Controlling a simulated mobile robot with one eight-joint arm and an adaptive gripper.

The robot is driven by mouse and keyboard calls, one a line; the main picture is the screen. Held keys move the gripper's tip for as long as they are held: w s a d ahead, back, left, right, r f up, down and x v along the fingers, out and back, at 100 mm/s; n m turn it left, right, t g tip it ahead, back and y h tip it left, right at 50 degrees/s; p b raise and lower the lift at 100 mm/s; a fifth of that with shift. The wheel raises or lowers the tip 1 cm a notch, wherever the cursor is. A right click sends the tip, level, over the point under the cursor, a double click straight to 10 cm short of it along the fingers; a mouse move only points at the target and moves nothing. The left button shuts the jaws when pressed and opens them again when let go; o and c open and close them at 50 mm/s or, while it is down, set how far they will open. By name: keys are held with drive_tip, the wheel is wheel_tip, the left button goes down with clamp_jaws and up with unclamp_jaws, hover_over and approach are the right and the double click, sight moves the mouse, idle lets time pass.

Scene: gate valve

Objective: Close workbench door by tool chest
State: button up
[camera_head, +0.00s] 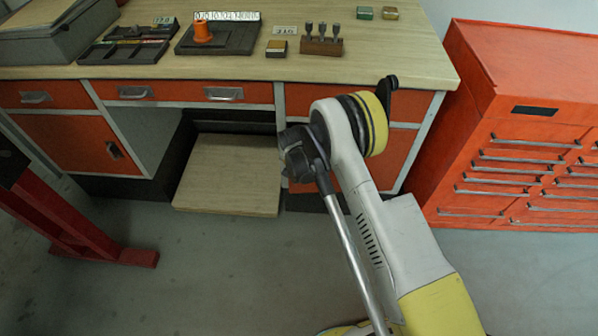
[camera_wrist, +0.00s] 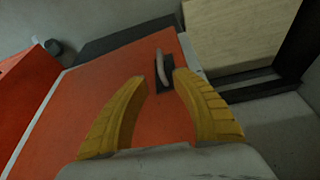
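The orange workbench door (camera_head: 398,152) by the tool chest is partly hidden behind my arm in the head view. In the wrist view the orange door panel (camera_wrist: 95,90) fills the middle, with a pale frame strip along its sides. It looks about flush with the frame, but I cannot tell if it is fully shut. Its grey handle (camera_wrist: 161,62) on a dark plate shows just beyond my fingertips. My gripper (camera_wrist: 160,74) has its two yellow fingers apart, with nothing held. I cannot tell whether they touch the door. The gripper is hidden in the head view.
The red tool chest (camera_head: 530,130) stands right of the workbench (camera_head: 215,72). A low wooden platform (camera_head: 228,175) sits in the bench's open bay. Trays and small tools lie on the benchtop. A red stand (camera_head: 85,225) is at left. The floor in front is clear.

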drive_tip(key=b+x, duration=0.3)
drive_tip(key=x, duration=0.5)
drive_tip(key=shift+f, duration=0.1)
clamp_jaws()
